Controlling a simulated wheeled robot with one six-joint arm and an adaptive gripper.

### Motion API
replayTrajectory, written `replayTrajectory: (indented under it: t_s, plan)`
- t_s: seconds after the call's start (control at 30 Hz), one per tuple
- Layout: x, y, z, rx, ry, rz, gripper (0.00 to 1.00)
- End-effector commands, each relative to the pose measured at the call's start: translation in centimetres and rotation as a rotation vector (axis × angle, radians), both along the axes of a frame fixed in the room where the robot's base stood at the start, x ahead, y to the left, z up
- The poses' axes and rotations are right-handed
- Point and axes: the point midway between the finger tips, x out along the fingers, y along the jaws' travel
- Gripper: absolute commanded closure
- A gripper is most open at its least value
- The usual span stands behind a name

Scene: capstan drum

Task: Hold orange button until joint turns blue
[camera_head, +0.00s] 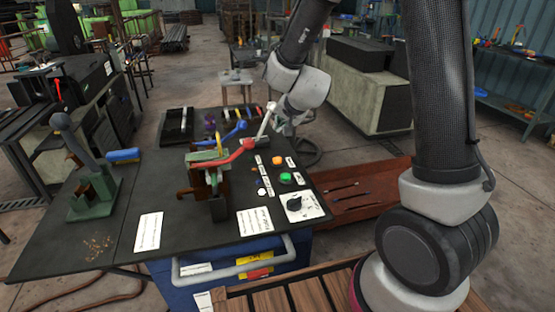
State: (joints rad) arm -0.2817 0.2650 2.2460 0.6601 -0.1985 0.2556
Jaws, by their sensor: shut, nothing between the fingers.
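My gripper (264,126) is small in the view, at the end of my arm behind and above the buttons. It is shut and empty, and appears apart from the orange button. I cannot make out which part is the joint; no joint clearly shows blue.
A black knob (296,202) on a white plate and a white button (262,192) are near the green button. A green lever machine (92,190) stands at left.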

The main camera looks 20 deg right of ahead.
Motion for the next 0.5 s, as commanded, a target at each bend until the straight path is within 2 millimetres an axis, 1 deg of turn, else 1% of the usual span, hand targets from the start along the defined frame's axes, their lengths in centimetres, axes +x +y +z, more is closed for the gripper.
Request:
replayTrajectory:
  t_s: [0.07, 0.4, 0.5]
  plan:
    - [0.28, 0.10, -0.41, 0.001, -0.003, -0.011, 1.00]
    - [0.30, 0.05, -0.48, -0.001, -0.004, -0.013, 1.00]
    - [0.24, 0.01, -0.97, -0.002, -0.002, -0.012, 1.00]
